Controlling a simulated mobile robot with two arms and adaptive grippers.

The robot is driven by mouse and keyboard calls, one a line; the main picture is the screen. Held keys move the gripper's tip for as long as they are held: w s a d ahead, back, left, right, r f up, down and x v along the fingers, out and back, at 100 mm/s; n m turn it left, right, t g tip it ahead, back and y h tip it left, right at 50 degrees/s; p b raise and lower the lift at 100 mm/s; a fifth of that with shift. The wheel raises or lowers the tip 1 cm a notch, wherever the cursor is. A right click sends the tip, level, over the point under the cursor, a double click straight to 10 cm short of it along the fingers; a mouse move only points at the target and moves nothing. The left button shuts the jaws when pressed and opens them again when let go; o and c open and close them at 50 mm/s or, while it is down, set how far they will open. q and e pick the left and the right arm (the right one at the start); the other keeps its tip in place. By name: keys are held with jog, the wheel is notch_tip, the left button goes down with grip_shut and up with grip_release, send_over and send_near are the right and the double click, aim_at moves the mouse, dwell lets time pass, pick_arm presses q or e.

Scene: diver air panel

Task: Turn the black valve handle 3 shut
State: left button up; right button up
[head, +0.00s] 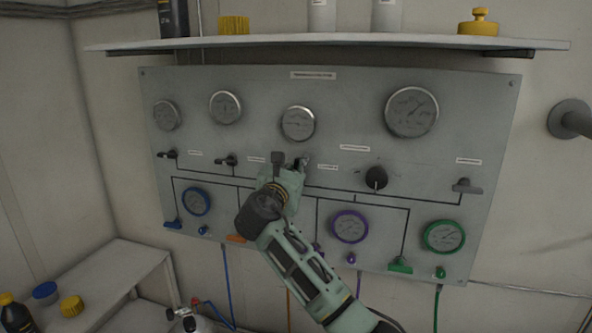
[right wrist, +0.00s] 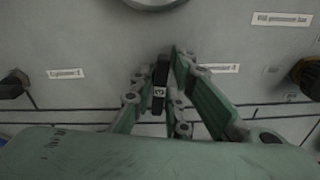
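The black valve handle 3 (right wrist: 160,78) stands upright in the right wrist view, just left of its label, with a small white mark on its face. In the head view it (head: 303,162) is mostly hidden by my right gripper (head: 290,164). In the right wrist view the fingers of my right gripper (right wrist: 161,72) come together on both sides of the handle and appear shut on it. The right finger lies against the handle; any gap on the left is too small to tell. My left gripper is not in view.
The grey panel (head: 270,80) carries several round gauges. Black handles (head: 227,160) are to the left, and a black knob (head: 376,178) is to the right. Coloured valves and gauges (head: 350,226) are below. A shelf (head: 350,40) juts out above, and a white bench (head: 105,285) is at lower left.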

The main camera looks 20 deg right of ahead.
grip_shut()
jog(key=shift+m, duration=0.3)
jog(key=m+b, duration=0.1)
jog(key=m, duration=0.2)
jog(key=shift+f+m+b, duration=0.1)
jog(key=shift+m+b, duration=0.2)
jog(key=shift+b, duration=0.1)
jog(key=m+b, duration=0.1)
jog(key=m, duration=0.2)
jog(key=shift+m+b, duration=0.4)
jog(key=m+b, duration=0.2)
jog(key=m, duration=0.2)
jog(key=shift+d+f+b, duration=0.1)
jog(key=shift+b, duration=0.25)
jog(key=shift+m+b, duration=1)
jog(key=shift+m, duration=1)
